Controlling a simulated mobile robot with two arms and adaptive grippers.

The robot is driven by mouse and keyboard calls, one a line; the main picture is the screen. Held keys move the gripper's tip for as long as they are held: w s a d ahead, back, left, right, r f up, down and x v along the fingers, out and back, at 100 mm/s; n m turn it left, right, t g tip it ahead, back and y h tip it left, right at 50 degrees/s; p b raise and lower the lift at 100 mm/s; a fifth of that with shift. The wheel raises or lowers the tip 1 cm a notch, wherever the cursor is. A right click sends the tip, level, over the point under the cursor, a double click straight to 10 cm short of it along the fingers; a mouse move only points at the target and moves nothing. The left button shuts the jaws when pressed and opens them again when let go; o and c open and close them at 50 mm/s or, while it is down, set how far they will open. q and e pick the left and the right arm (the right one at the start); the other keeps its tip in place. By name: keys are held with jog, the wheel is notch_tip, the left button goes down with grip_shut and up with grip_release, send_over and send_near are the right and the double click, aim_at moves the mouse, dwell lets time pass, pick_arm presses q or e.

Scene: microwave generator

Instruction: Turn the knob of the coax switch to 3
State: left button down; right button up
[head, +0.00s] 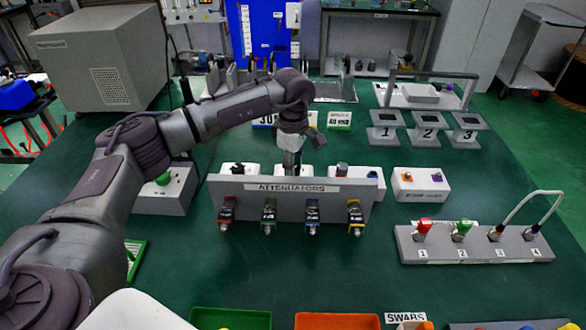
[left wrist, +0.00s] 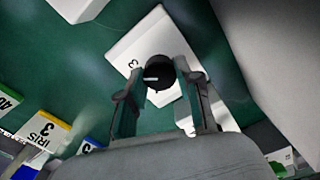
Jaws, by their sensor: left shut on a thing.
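The coax switch appears to be the white box (left wrist: 140,42) in the left wrist view, with a round black knob (left wrist: 161,73) on top. A printed 3 is visible on the box, up and left of the knob. The knob's white line points to the picture's left, roughly toward that side. Other marks are hidden. My left gripper (left wrist: 157,82) has a finger on each side of the knob and is shut on it. In the head view my left gripper (head: 291,160) reaches down behind the attenuator rack, which hides the knob. My right gripper is not in view.
The grey attenuator rack (head: 290,201) stands just in front of my left gripper. White boxes (head: 238,169) with knobs stand close behind it. A panel with several connectors and a white cable (head: 473,252) lies at right. Numbered stands (head: 427,128) are at back right.

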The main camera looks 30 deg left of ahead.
pick_arm(q)
jog(key=shift+r+m+b, duration=0.1)
jog(key=shift+m+b, duration=0.25)
jog(key=shift+m, duration=0.95)
jog(key=c, duration=0.8)
grip_release()
notch_tip(320, 180, up, 12)
